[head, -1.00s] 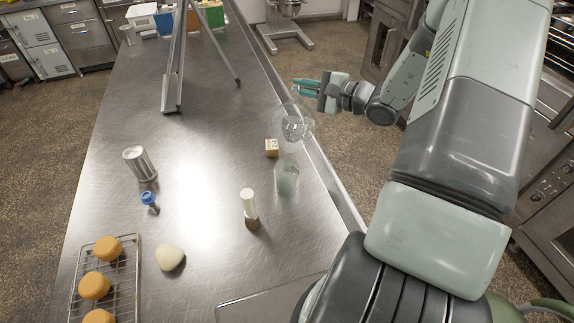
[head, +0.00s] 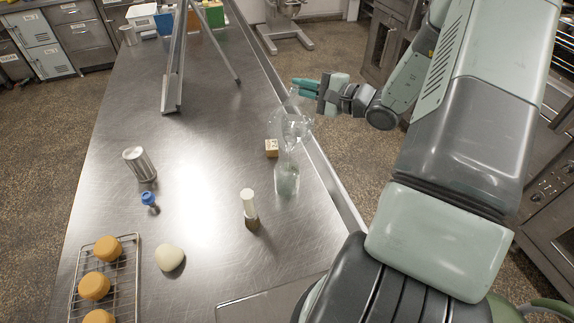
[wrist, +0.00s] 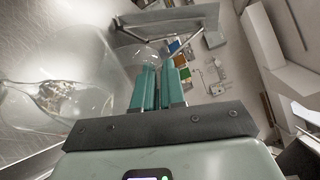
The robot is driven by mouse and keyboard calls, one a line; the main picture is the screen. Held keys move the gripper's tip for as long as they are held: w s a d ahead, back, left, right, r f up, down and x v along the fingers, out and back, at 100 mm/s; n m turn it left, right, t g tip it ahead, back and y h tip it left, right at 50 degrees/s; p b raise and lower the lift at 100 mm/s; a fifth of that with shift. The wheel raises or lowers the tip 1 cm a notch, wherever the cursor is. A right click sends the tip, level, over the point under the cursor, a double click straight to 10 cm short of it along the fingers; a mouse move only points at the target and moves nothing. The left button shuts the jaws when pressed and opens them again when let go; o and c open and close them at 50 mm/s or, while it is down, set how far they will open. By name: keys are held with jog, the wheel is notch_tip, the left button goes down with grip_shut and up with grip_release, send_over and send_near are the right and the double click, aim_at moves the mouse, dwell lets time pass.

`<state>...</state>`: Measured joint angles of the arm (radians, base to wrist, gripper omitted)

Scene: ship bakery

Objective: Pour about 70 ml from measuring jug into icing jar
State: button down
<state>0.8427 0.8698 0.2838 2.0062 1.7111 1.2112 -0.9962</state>
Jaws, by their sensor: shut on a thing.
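The measuring jug (head: 294,128) is clear, see-through and tilted, with its lower side toward the icing jar. My gripper (head: 307,86) is shut on it from behind, above the table's right edge. The icing jar (head: 286,184) is clear and stands upright on the table below the jug, with pale contents low inside. A faint clear shape shows between jug and jar; I cannot tell whether it is falling liquid. In the wrist view the teal fingers (wrist: 158,87) are close together, and the jug (wrist: 65,90) fills the left side with some clear liquid in it.
A small wooden block (head: 271,147) stands just behind the jar. A white-topped cylinder (head: 249,204) stands to its left. Farther left are a metal can (head: 139,164), a blue-capped item (head: 148,199), a pale stone-like lump (head: 169,258) and a rack (head: 122,290) with buns.

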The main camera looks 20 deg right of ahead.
jog(key=shift+s+a+r+n, duration=0.25)
jog(key=shift+s+n, duration=0.1)
jog(key=shift+s, duration=0.1)
jog(key=shift+s+a+r+n, duration=0.25)
jog(key=shift+s+n, duration=0.1)
jog(key=shift+s, duration=0.1)
dwell(2.0)
jog(key=w+d+f+m, duration=0.2)
jog(key=w, duration=0.1)
jog(key=w+d+f+m+g, duration=0.1)
jog(key=w, duration=0.1)
jog(key=shift+w, duration=0.15)
jog(key=shift+w+d+f+m, duration=0.25)
jog(key=shift+w+f+m, duration=0.2)
jog(key=shift+f+m, duration=0.25)
dwell(1.2)
